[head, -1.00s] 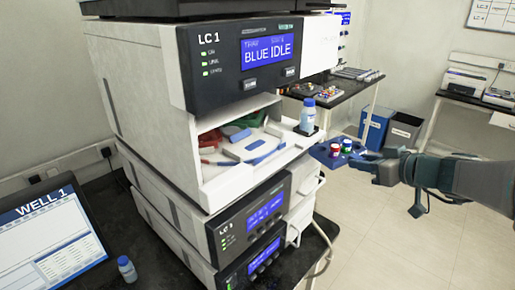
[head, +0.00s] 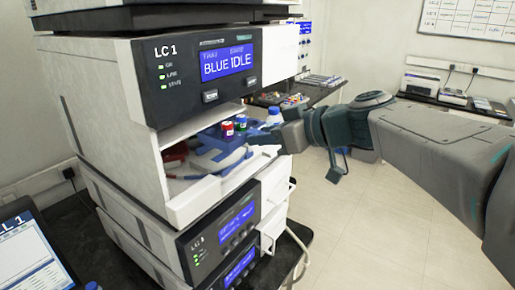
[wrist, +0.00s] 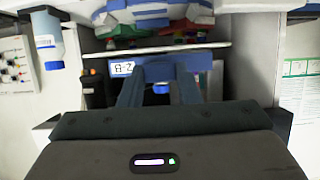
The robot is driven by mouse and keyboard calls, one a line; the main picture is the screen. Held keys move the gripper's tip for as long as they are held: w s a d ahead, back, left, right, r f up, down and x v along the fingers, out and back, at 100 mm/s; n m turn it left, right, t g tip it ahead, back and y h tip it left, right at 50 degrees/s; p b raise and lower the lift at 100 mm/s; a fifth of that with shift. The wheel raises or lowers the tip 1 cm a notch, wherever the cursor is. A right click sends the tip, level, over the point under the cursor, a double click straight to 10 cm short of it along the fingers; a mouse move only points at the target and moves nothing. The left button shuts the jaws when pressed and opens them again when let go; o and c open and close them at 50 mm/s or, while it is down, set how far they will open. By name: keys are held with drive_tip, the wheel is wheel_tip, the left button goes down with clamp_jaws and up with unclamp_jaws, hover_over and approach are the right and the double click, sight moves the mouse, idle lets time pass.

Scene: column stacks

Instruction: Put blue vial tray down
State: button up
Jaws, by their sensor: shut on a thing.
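The blue vial tray (head: 212,139) is inside the open bay of the LC 1 unit, in the head view, with a red-capped vial (head: 227,129) and a green-capped vial (head: 241,123) on it. My gripper (head: 262,136) reaches in from the right and is shut on the tray's near end. The tray is over the carousel (head: 228,163), which shows blue, white and red parts. I cannot tell whether the tray touches it. In the wrist view the blue tray (wrist: 178,66) is between the two fingers, beside a white label (wrist: 122,68).
The bay's walls and top close in around the tray. A blue-capped bottle (head: 273,116) stands at the bay's right side, close to my gripper; a bottle also shows in the wrist view (wrist: 47,42). The display (head: 227,62) reads BLUE IDLE. The floor at right is clear.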

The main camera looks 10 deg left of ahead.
drive_tip(key=w+a+f, duration=0.1)
drive_tip(key=a, duration=0.1)
drive_tip(key=w+a+f+p, duration=0.1)
drive_tip(key=w+a+f, duration=0.1)
drive_tip(key=shift+w+a+f, duration=0.15)
drive_tip(key=shift+a, duration=0.1)
drive_tip(key=shift+f+p, duration=0.4)
drive_tip(key=shift+f, duration=1.7)
drive_tip(key=o, duration=1)
drive_tip(key=b+v, duration=0.3)
drive_tip(key=v, duration=0.9)
drive_tip(key=s+d+f+m+h, duration=0.4)
drive_tip(key=s+d+f, duration=0.1)
drive_tip(key=d+f, duration=0.1)
drive_tip(key=s+d+f+m+g+h, duration=0.1)
drive_tip(key=s+d+f+m+h, duration=0.3)
drive_tip(key=d+f, duration=0.3)
drive_tip(key=s+d+f+m+g+h, duration=0.1)
drive_tip(key=s+d+f+m+h, duration=0.3)
drive_tip(key=s+d+f+m, duration=0.1)
drive_tip(key=shift+s+d+f+m, duration=0.15)
drive_tip(key=shift+s+d+f, duration=0.2)
drive_tip(key=shift+f, duration=0.2)
drive_tip(key=shift+s+d+f+m, duration=0.15)
drive_tip(key=shift+s+d+f, duration=0.15)
drive_tip(key=shift+d+f, duration=0.2)
